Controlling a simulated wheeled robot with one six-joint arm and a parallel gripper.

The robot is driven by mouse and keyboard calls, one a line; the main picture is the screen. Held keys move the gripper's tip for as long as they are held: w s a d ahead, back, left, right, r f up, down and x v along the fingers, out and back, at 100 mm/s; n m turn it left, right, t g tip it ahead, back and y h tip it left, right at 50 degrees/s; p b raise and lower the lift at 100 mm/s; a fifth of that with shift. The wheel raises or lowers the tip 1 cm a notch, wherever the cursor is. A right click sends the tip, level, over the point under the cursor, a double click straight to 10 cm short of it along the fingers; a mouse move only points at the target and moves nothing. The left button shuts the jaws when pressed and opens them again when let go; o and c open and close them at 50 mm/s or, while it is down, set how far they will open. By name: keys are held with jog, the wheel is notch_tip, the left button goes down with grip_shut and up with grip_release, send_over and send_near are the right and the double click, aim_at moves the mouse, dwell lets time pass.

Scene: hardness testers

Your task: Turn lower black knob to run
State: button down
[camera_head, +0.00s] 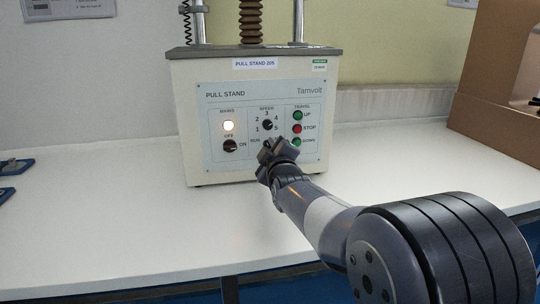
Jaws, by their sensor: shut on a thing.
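The pull stand (183,100) is a cream box with a blue-white front panel, standing on the white bench. My gripper (268,146) is at the lower middle of the panel, under the speed dial (267,125), just right of the "RUN" label. It is shut on the lower black knob, of which only a small dark part can be seen at most; my fingers hide the rest and its pointer. The mains knob (230,146) sits left, by "OFF" and "ON", under a lit white lamp (228,126).
On the panel's right are a green up button (297,115), a red stop button (297,128) and a green down button (297,141), close to my gripper. A brown box (490,80) stands at the right. The bench (110,220) is clear in front.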

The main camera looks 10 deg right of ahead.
jog(key=shift+n+b, duration=0.65)
jog(key=shift+n, duration=1.55)
jog(key=c, duration=1.3)
grip_release()
jog(key=shift+o, duration=0.2)
jog(key=s+p, duration=0.1)
jog(key=s, duration=0.9)
jog(key=shift+s, duration=0.4)
jog(key=shift+w, duration=0.1)
